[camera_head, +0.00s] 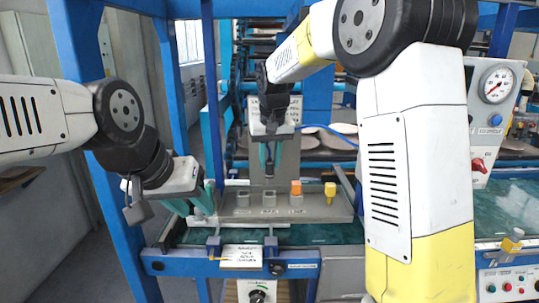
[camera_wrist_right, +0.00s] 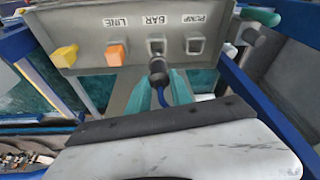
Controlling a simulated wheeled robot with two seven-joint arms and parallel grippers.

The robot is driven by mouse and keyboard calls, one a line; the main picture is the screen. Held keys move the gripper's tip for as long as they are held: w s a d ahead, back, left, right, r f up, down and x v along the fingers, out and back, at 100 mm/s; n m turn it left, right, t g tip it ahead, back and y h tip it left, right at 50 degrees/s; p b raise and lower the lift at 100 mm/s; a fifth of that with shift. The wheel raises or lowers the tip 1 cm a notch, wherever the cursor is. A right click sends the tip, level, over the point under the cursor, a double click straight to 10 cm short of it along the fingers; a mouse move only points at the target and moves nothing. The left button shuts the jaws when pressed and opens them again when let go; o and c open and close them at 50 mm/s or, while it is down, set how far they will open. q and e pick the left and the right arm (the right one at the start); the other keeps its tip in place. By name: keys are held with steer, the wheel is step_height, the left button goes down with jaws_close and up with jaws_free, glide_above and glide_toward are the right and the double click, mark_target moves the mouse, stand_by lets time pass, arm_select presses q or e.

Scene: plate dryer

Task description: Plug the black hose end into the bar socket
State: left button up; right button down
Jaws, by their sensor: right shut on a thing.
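The black hose end (camera_wrist_right: 158,70) is held between the teal fingers of my right gripper (camera_wrist_right: 160,90). A blue hose runs back from it. In the right wrist view its tip is at or just in front of the bar socket (camera_wrist_right: 157,45); I cannot tell whether it has entered. In the head view my right gripper (camera_head: 267,153) points down, with the hose end (camera_head: 269,170) above the grey bar socket (camera_head: 269,197). My left gripper (camera_head: 194,200) is at the left end of the grey socket panel (camera_head: 300,213), its teal fingers apart.
The pump socket (camera_wrist_right: 195,45) is beside the bar socket. On the other side are an orange plug (camera_wrist_right: 115,53) at the line label and a yellow plug (camera_wrist_right: 66,56). Blue frame posts (camera_head: 80,100) flank the panel. A pressure gauge (camera_head: 496,85) is at the right.

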mark_target(270, 174)
steer(key=shift+f, duration=2.1)
steer(key=shift+f, duration=0.55)
steer(key=c, duration=1.1)
jaws_free()
steer(key=v, duration=0.7)
steer(key=shift+s+r, duration=0.1)
steer(key=shift+r, duration=0.2)
